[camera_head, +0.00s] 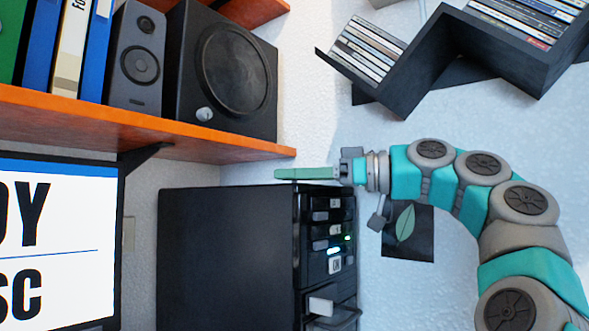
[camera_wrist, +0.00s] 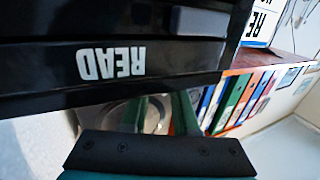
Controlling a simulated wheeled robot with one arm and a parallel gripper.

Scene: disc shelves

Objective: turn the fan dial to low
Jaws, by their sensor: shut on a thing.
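My gripper (camera_head: 282,174) reaches in from the right, with its green fingers level over the top front edge of a black tower case (camera_head: 228,245). The fingers also show in the wrist view (camera_wrist: 160,100), on either side of a round grey thing (camera_wrist: 155,115) that looks like the fan dial. My gripper is shut on it. The dial is mostly hidden by the fingers and the dark gripper body, and its pointer and marks cannot be read. The case front has several small labels, switches and green lights (camera_head: 334,250).
An orange shelf (camera_head: 140,127) with binders (camera_head: 70,50) and two speakers (camera_head: 235,70) is above left. A monitor (camera_head: 60,240) stands at lower left. Black disc shelves (camera_head: 420,65) hang at upper right. A black panel lettered READ (camera_wrist: 110,64) lies close in the wrist view.

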